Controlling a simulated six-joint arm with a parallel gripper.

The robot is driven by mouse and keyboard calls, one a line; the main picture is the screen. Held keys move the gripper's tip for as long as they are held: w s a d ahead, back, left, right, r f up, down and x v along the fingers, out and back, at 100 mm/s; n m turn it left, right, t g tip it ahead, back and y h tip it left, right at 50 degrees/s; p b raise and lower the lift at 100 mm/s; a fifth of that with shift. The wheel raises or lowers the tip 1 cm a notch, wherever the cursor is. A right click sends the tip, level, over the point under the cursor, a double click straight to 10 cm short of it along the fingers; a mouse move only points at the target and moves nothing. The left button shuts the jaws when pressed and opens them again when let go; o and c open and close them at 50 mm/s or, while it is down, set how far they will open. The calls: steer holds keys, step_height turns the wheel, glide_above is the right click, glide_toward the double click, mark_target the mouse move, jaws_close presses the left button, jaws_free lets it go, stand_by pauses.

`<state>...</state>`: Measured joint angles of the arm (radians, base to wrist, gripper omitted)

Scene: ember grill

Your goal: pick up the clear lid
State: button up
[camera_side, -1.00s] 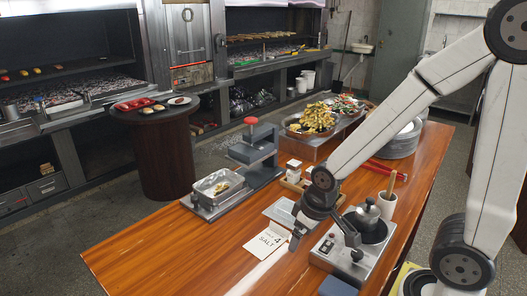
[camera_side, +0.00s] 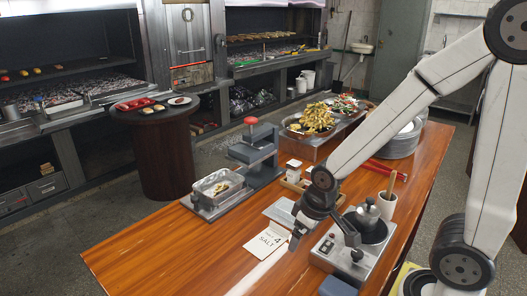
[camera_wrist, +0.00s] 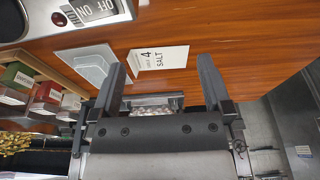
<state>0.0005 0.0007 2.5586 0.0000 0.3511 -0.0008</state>
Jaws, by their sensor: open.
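The clear lid (camera_side: 279,211) lies flat on the wooden table, a pale see-through sheet with a raised middle, partly behind my gripper in the side view. In the wrist view the clear lid (camera_wrist: 90,66) lies left of the fingers, its lower right part near the left finger. My gripper (camera_side: 298,236) is over the table just right of the lid in the side view. In the wrist view my gripper (camera_wrist: 161,76) has its two dark fingers wide apart with nothing held between them.
A SALT card (camera_side: 266,241) lies before the lid. A switch-fronted appliance (camera_side: 340,260) with a metal pot stands close on the right. A metal tray (camera_side: 219,186) sits by a grey press (camera_side: 256,150) on the left. The table's front left is clear.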

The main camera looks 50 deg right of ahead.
steer(key=w+d, duration=0.3)
steer(key=d, duration=0.1)
steer(key=w+d+g, duration=0.1)
steer(key=w+d, duration=0.3)
steer(key=d, duration=0.1)
steer(key=w+d+g, duration=0.1)
steer(key=w+d, duration=0.3)
steer(key=d, duration=0.1)
steer(key=shift+w, duration=0.2)
steer(key=shift+w+d+g, duration=0.2)
steer(key=shift+d+g, duration=0.1)
steer(key=shift+d, duration=0.15)
steer(key=shift+f, duration=1.3)
steer(key=shift+w+a+f, duration=0.1)
steer(key=shift+w+f, duration=0.05)
steer(key=shift+f, duration=1.15)
steer(key=shift+w+a+f, duration=0.1)
steer(key=shift+f, duration=1.2)
